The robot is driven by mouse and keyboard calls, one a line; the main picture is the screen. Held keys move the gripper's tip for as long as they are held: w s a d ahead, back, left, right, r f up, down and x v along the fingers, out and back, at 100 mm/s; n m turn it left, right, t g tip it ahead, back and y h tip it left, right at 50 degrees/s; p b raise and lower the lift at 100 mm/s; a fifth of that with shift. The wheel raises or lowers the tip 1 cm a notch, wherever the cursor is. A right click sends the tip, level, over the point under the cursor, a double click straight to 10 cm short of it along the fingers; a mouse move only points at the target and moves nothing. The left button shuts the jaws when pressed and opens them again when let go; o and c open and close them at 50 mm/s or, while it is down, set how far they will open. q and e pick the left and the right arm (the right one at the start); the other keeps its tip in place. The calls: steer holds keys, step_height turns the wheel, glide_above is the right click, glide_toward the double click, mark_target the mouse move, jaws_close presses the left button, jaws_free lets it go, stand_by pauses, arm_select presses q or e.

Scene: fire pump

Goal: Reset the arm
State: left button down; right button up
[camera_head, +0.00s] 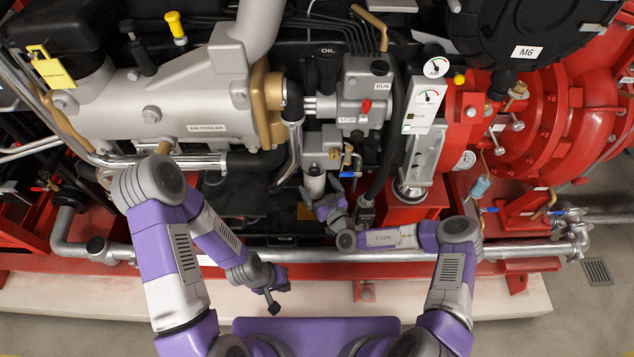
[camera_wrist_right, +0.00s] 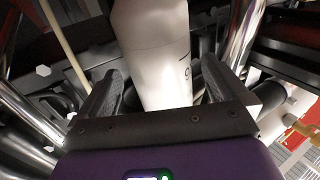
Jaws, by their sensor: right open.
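My right gripper (camera_head: 316,200) is open just below a white cylinder (camera_head: 315,181) at the middle of the pump in the head view. In the right wrist view the white cylinder (camera_wrist_right: 155,50), with small dark marks, stands between the two spread fingers of this gripper (camera_wrist_right: 158,85). Gaps show beside the cylinder, and I cannot tell whether a finger touches it. My left gripper (camera_head: 276,293) hangs over the pale plinth, away from the machine parts; I see nothing held, and its jaw opening is unclear.
A grey box with RUN and STOP labels (camera_head: 364,95) and a red knob is above the cylinder. A gauge panel (camera_head: 425,105) stands right of it. A metal pipe (camera_head: 505,252) runs along the front. The plinth (camera_head: 350,297) in front is mostly bare.

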steer(key=shift+p+v, duration=1.1)
steer(key=shift+v, duration=1.8)
